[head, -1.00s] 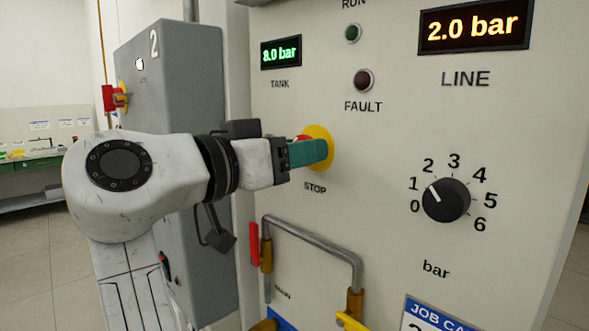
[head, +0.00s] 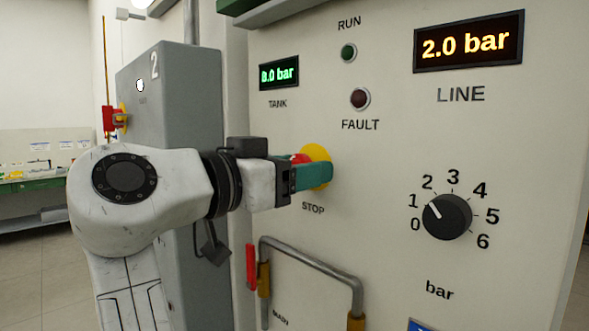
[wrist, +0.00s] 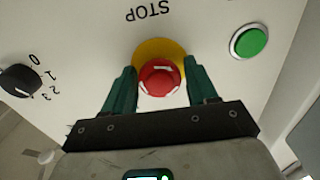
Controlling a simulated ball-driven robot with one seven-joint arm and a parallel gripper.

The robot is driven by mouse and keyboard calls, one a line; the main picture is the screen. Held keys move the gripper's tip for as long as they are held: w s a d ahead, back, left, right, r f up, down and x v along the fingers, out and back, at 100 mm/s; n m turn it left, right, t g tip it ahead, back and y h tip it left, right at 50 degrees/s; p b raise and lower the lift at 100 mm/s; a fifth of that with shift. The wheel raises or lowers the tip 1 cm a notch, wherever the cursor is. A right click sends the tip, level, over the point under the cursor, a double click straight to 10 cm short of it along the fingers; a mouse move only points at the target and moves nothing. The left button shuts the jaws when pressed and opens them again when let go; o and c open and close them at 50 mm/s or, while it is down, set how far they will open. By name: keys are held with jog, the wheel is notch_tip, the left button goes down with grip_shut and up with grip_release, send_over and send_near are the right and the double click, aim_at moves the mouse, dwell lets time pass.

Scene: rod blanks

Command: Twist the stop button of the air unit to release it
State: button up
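The stop button is a red mushroom head on a yellow round plate, above the STOP label in the head view. In the wrist view the red stop button (wrist: 161,80) sits between the two green fingers of my gripper (wrist: 161,68). The yellow plate (wrist: 158,48) shows behind it.
The air unit's panel (head: 385,170) carries a knob (head: 446,217) pointing near 1, a LINE display (head: 468,38) reading 2.0 bar, and RUN (head: 348,52) and FAULT (head: 360,98) lamps. A grey cabinet (head: 165,75) stands behind my arm.

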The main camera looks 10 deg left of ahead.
jog(key=shift+o, duration=1.1)
jog(key=shift+s+a, duration=0.1)
jog(key=b+v, duration=0.1)
jog(key=v, duration=1)
jog(key=shift+r, duration=0.1)
